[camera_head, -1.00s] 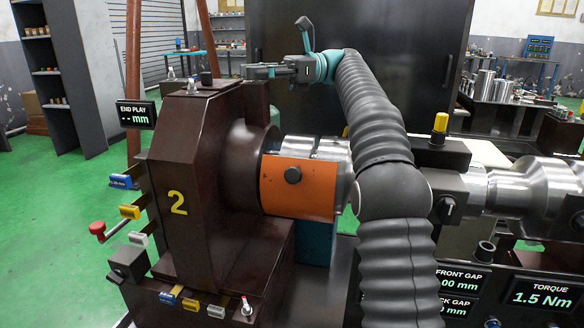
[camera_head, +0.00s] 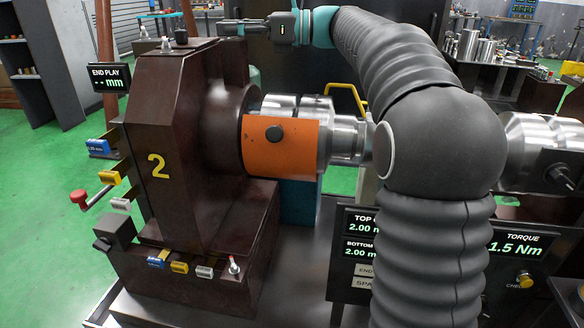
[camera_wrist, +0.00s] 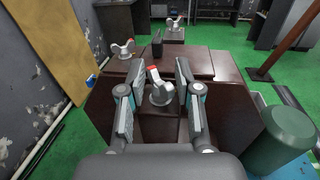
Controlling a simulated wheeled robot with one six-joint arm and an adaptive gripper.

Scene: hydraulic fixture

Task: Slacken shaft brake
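My gripper (camera_head: 224,26) hangs over the right top edge of the dark red housing marked 2 (camera_head: 157,165). In the wrist view my gripper (camera_wrist: 158,74) is open, with its two fingers apart. A small metal lever with a red tip (camera_wrist: 158,92) stands on the housing top between the fingers, with gaps on both sides. Two similar levers stand farther off, one at the left (camera_wrist: 124,50) and one at the back (camera_wrist: 175,26). No label shows which control is the shaft brake.
A black upright block (camera_wrist: 157,43) stands beyond the fingers. A green cylinder (camera_wrist: 278,138) is at the right. In the head view an orange cover (camera_head: 280,155) wraps the shaft. A red-knobbed crank (camera_head: 80,197) sticks out at the left. The torque display (camera_head: 516,248) reads 1.5 Nm.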

